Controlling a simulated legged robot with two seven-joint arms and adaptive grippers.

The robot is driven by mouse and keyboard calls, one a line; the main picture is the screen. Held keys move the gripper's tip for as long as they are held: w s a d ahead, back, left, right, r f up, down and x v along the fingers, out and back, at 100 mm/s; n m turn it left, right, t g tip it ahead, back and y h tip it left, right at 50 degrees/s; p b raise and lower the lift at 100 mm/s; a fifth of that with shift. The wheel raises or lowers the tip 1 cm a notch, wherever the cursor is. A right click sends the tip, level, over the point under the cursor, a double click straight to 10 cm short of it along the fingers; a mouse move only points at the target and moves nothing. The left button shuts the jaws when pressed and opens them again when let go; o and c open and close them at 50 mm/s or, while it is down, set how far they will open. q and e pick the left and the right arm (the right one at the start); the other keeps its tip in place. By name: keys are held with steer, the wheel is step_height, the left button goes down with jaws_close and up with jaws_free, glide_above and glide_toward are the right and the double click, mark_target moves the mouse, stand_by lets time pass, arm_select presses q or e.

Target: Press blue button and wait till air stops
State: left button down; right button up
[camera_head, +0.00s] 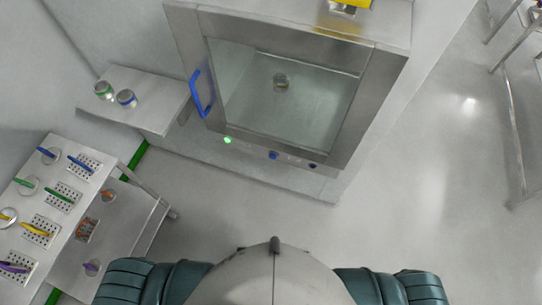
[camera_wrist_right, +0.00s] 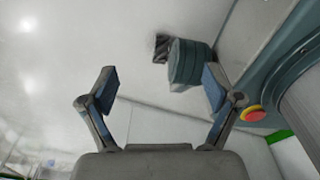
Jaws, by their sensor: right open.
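The blue button (camera_head: 273,155) sits on the front panel below the window of a steel cabinet (camera_head: 185,40). A lit green light (camera_head: 228,140) is to its left and a dark knob or button (camera_head: 312,165) to its right. A blue handle (camera_head: 202,93) is on the door's left side. In the right wrist view my right gripper (camera_wrist_right: 152,85) is open with nothing between its fingers. Neither gripper shows in the head view, and nothing touches the button there.
A steel side shelf (camera_head: 150,85) left of the cabinet holds two jars, green-banded (camera_head: 103,90) and blue-banded (camera_head: 126,98). A rack table (camera_head: 60,190) with coloured tools and perforated blocks stands at the lower left.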

steer(key=d, duration=0.2)
steer(key=shift+d+f, duration=0.1)
steer(key=shift+d, duration=0.2)
steer(key=shift+a, duration=0.1)
steer(key=shift+a, duration=0.8)
